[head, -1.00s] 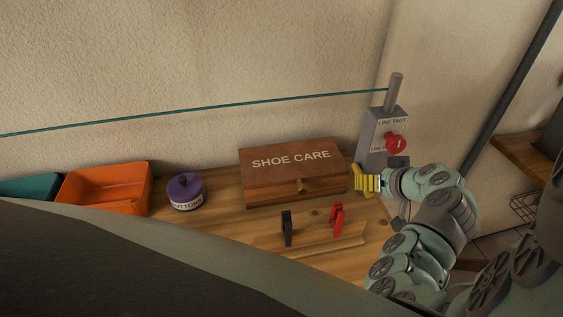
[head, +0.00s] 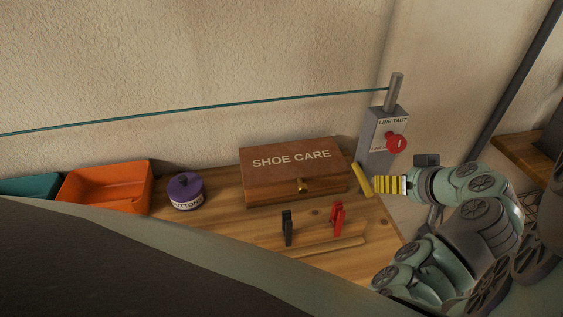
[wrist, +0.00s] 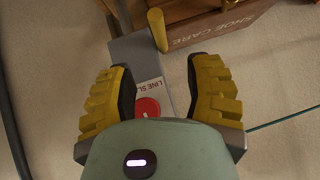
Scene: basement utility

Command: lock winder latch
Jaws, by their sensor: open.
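The winder (head: 374,158) is a grey box on the wall, with a red round latch knob (head: 397,143) on its face by the "LINE TAUT" label. In the wrist view the red knob (wrist: 147,107) sits beside a label reading "LINE SL…", partly hidden by my gripper's body. A yellow handle (head: 361,181) sticks out at the winder's lower end; it also shows in the wrist view (wrist: 157,30). My gripper (head: 378,185) is open and empty, just right of the handle and below the knob. In the wrist view its fingers (wrist: 160,85) are spread wide.
A teal line (head: 200,112) runs straight along the wall to the winder's post. On the wooden bench stand a "SHOE CARE" box (head: 292,172), a black and a red peg (head: 337,219), a purple button pot (head: 185,191) and an orange bin (head: 105,187).

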